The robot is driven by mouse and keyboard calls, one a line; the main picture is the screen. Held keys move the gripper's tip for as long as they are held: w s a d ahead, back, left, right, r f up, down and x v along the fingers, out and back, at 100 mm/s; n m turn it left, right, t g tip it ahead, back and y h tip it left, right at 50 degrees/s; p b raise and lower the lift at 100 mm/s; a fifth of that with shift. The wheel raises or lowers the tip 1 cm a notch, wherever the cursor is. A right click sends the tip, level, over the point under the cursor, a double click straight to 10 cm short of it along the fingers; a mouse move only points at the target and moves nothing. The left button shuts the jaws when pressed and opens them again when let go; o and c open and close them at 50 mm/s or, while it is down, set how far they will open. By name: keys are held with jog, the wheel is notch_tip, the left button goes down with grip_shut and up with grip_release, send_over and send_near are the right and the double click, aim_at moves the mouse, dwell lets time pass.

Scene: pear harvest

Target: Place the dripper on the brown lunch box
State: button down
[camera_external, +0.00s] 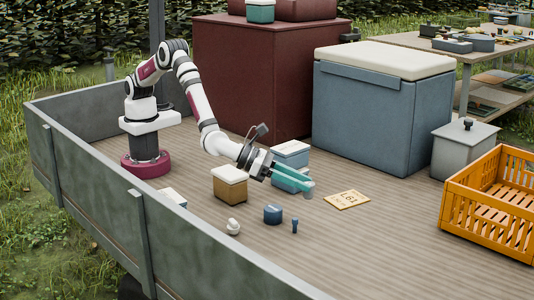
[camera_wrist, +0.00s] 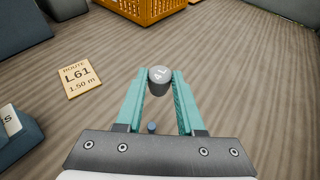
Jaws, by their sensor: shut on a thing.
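The dripper (camera_wrist: 160,77) is a small grey cylinder with a pale, lettered top. My gripper (camera_wrist: 158,92) is shut on it at the fingertips in the wrist view. In the external view my gripper (camera_external: 306,186) reaches right, above the deck, with a bit of the dripper (camera_external: 309,187) at its tip. The brown lunch box (camera_external: 230,191) has a cream lid and stands on the deck left of my gripper, apart from it. Its lid looks clear. The lunch box is not in the wrist view.
Blue boxes (camera_external: 291,151) stand beside and behind my gripper. A blue round thing (camera_external: 272,214), a small blue peg (camera_external: 295,226) and a white piece (camera_external: 233,228) are on the deck. A route card (camera_external: 347,200) lies right, before an orange crate (camera_external: 490,225).

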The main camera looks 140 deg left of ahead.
jog(key=s+d+r+n+g+y, duration=0.1)
jog(key=s+d+r+n+g, duration=0.2)
jog(key=s, duration=0.7)
jog(key=s+d+r+n+g+y, duration=0.1)
jog(key=s+d+r+n+y, duration=0.15)
jog(key=s+d, duration=0.6)
jog(key=s+d+r+n+g+y, duration=0.15)
jog(key=s+r, duration=0.25)
jog(key=s, duration=0.9)
jog(key=shift+g+h, duration=0.3)
jog(key=shift+g, duration=0.25)
jog(key=x, duration=0.4)
jog(key=f+x, duration=0.1)
jog(key=x, duration=0.3)
jog(key=f+x, duration=0.1)
jog(key=x, duration=0.3)
jog(key=shift+s+f, duration=0.15)
send_over(222, 173)
notch_tip(222, 173, down, 4)
jog(key=shift+f, duration=0.2)
jog(key=shift+f, duration=0.1)
jog(key=c, duration=0.5)
grip_release()
